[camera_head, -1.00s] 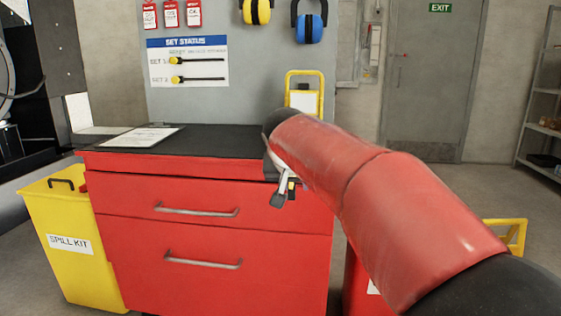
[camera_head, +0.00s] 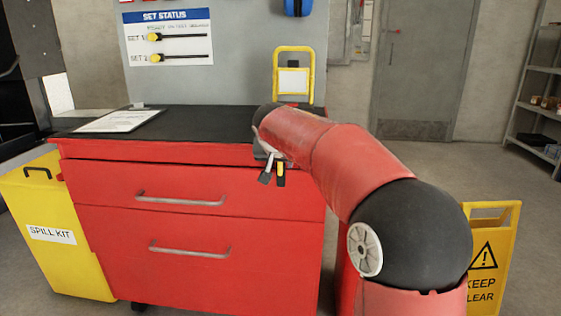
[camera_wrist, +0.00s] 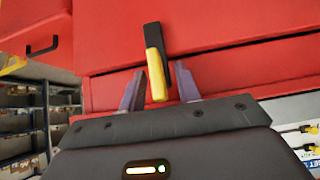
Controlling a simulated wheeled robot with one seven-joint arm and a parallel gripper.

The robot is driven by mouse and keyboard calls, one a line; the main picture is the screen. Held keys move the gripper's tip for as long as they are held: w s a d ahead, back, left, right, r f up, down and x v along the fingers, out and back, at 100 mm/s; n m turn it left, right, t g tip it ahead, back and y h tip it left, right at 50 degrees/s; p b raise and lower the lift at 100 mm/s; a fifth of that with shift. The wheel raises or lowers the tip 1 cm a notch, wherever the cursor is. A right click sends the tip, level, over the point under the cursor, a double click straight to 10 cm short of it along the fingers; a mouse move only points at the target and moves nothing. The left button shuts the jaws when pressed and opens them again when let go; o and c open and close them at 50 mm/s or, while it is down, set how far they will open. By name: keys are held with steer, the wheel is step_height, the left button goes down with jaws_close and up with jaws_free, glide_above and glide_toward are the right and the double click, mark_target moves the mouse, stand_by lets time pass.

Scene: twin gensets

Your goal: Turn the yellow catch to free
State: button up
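The yellow catch (camera_wrist: 155,75) shows in the wrist view as a short lever, yellow at the near end and black at the far end, against the red cabinet front. My gripper (camera_wrist: 161,87) is open, with one grey finger on each side of it. Contact cannot be told. In the head view the catch (camera_head: 280,173) is small, beside my gripper's fingers (camera_head: 267,170) near the cabinet's upper right edge. My arm hides part of the cabinet there.
The red drawer cabinet (camera_head: 190,230) has a dark top with a clipboard (camera_head: 120,121). A yellow spill kit bin (camera_head: 52,260) stands at its left. A yellow warning sign (camera_head: 490,262) stands right of my arm. Open floor lies toward the door (camera_head: 420,70).

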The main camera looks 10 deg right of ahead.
jaws_close()
stand_by(0.5)
steer(key=shift+w+a+n+g+h, duration=0.15)
steer(key=shift+n+h, duration=0.15)
steer(key=shift+h, duration=0.25)
steer(key=shift+s+a+n+g+h, duration=0.15)
steer(key=shift+n+h, duration=0.15)
steer(key=shift+h, duration=0.25)
steer(key=shift+w+a+f+n+h+b, duration=0.1)
steer(key=shift+f+n+h+b, duration=0.1)
steer(key=shift+n+h+b, duration=1.65)
steer(key=shift+w+f+n+h+b, duration=0.15)
steer(key=shift+n+h+b, duration=0.6)
steer(key=shift+n+h, duration=2.1)
steer(key=shift+s+m+h, duration=0.1)
steer(key=shift+m+h, duration=0.6)
steer(key=shift+h, duration=0.2)
